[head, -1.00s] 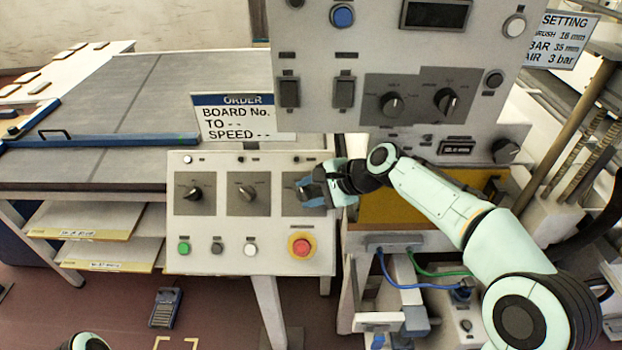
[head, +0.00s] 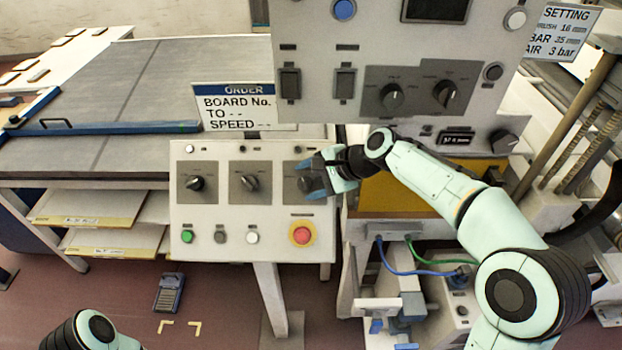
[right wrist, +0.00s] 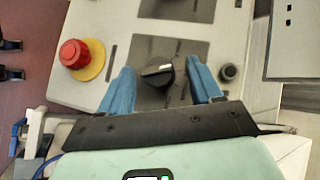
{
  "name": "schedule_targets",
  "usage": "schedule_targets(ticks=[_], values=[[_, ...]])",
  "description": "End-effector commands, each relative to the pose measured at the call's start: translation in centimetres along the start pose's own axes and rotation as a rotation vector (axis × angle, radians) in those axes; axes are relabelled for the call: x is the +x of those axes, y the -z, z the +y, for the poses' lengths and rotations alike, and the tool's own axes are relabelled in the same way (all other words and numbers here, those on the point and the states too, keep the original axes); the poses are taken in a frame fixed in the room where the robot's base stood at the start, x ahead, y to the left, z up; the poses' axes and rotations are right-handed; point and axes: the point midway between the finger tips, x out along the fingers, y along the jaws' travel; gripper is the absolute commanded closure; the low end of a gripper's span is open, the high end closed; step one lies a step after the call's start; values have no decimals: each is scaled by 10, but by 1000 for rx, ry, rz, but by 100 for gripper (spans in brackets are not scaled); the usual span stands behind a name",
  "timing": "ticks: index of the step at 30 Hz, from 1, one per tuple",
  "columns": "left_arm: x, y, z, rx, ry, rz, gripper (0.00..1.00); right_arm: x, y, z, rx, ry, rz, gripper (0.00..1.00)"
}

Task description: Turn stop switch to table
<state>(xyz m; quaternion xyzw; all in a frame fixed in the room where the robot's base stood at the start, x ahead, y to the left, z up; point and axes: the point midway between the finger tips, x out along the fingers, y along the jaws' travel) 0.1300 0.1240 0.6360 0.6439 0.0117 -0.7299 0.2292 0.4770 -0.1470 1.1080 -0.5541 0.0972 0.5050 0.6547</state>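Three black rotary switches sit in a row on the low sloped control panel (head: 185,222). My right gripper (head: 318,178) is at the right-hand one (head: 304,184), whose label I cannot read in the head view. In the right wrist view this black knob (right wrist: 157,72), with a white pointer mark, lies between the blue fingers of my right gripper (right wrist: 160,66). The fingers are spread, with a gap on both sides of the knob. The left (head: 195,183) and middle (head: 249,183) switches are untouched. My left gripper is out of view; only part of my left arm shows at bottom left.
A red stop button on a yellow ring (head: 302,233) is below the right switch. Green (head: 187,236), dark and white buttons are beside it. An order sign (head: 236,106) stands behind the panel. A taller control cabinet (head: 320,115) rises behind. The grey table (head: 110,100) is at left.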

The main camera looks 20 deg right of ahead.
Motion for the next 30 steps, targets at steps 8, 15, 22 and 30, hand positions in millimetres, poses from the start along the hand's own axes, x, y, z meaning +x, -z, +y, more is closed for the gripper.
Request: schedule_targets(ticks=[8,15,22,30], values=[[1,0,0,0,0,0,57,-22,1,0,0,2,2,36],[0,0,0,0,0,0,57,-61,1,-1,0,2,2,36],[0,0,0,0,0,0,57,-75,0,0,0,0,0,36],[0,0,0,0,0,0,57,-75,0,0,1,1,0,37]])
